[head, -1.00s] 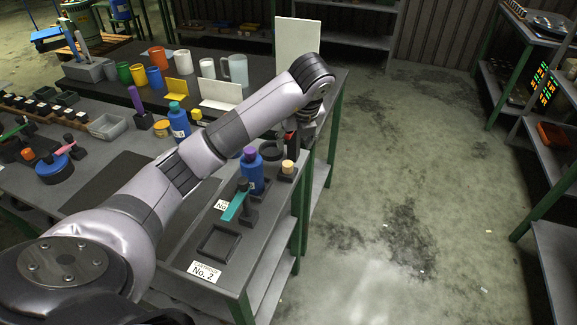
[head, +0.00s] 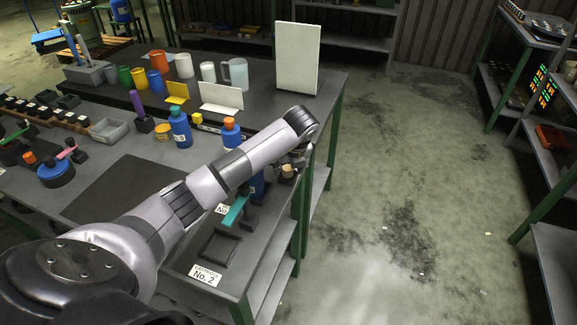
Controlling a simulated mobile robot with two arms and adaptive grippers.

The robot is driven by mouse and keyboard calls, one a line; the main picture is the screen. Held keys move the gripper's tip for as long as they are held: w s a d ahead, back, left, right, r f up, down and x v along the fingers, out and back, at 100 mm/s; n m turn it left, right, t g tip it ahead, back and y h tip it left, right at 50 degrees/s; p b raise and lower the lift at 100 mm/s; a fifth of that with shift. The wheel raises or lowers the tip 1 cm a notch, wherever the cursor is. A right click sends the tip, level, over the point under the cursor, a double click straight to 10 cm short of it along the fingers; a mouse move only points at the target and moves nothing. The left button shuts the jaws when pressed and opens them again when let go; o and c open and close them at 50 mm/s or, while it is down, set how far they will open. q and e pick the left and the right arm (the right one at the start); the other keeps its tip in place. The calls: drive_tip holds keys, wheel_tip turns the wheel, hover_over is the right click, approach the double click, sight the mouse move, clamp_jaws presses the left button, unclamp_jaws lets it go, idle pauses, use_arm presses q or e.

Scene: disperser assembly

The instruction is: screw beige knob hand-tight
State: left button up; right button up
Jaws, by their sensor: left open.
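The beige knob (head: 288,172) is at the right edge of the workbench, mostly covered from above by my left gripper (head: 289,164). The left gripper is open and points down at the knob; its fingers are small and dark, and I cannot tell whether they touch it. The part under the knob is hidden. My left arm reaches across the bench from the lower left. My right gripper is not in view.
A blue bottle (head: 258,187) is mostly hidden behind my arm. Close by are a teal-handled tool (head: 235,211), an empty black tray (head: 219,248) and an orange-capped bottle (head: 231,131). A white panel (head: 298,58) stands behind. Open floor lies to the right.

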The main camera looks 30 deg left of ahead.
use_arm(q)
drive_tip(key=shift+c, duration=0.3)
clamp_jaws()
drive_tip(key=shift+a+f+m+t+b, duration=0.2)
drive_tip(key=shift+m+t+b, duration=0.1)
drive_tip(key=shift+m+b, duration=0.45)
drive_tip(key=shift+s+r+m+h, duration=0.15)
drive_tip(key=shift+m+h, duration=0.15)
drive_tip(key=shift+m, duration=0.45)
drive_tip(key=shift+d, duration=0.1)
drive_tip(key=shift+o, duration=0.3)
unclamp_jaws()
drive_tip(key=shift+r, duration=0.15)
